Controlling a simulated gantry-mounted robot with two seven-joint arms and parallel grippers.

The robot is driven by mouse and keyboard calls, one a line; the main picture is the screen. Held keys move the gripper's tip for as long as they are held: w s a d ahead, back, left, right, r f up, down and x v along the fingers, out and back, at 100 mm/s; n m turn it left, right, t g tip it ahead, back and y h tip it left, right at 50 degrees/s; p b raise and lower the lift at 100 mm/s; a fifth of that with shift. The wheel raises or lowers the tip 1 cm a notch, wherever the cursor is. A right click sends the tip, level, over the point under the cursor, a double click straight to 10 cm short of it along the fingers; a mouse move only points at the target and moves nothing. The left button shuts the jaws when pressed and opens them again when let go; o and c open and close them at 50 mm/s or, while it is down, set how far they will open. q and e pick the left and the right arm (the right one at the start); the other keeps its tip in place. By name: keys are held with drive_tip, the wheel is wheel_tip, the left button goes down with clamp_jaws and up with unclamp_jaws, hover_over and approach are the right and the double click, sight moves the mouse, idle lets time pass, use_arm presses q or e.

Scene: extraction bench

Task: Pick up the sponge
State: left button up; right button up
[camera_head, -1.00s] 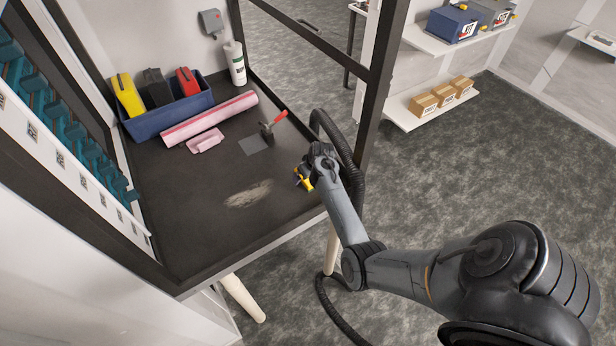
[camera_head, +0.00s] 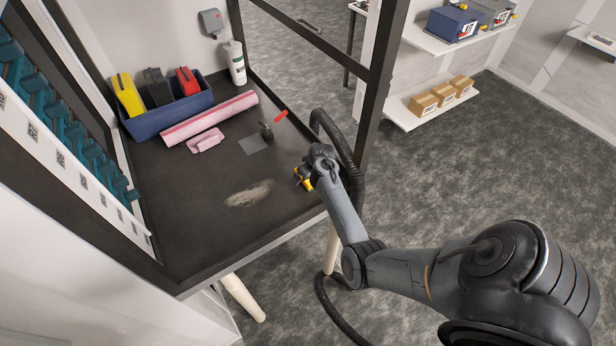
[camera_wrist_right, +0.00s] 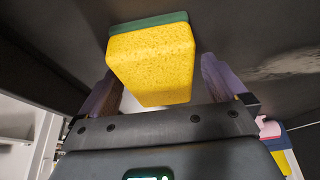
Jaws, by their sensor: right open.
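The sponge is a yellow block with a green layer on one face. It shows large in the right wrist view (camera_wrist_right: 152,60) and as a small yellow patch in the head view (camera_head: 306,183), at the right edge of the dark bench (camera_head: 180,230). My right gripper (camera_wrist_right: 157,85) is open, with one finger on each side of the sponge. A gap shows between the sponge and the right-hand finger; I cannot tell whether the left-hand finger touches it. In the head view my own wrist partly hides the sponge. My left gripper is not in view.
A blue bin (camera_head: 170,117) with yellow, grey and red items stands at the back. A dark frame post (camera_head: 378,85) rises behind my arm.

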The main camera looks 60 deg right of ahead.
drive_tip(key=c, duration=1)
drive_tip(key=shift+c, duration=0.2)
drive_tip(key=shift+r, duration=0.1)
wheel_tip(320, 180, up, 10)
drive_tip(key=shift+r+b, duration=0.15)
drive_tip(key=shift+b, duration=0.35)
drive_tip(key=o, duration=0.3)
drive_tip(key=shift+c, duration=1)
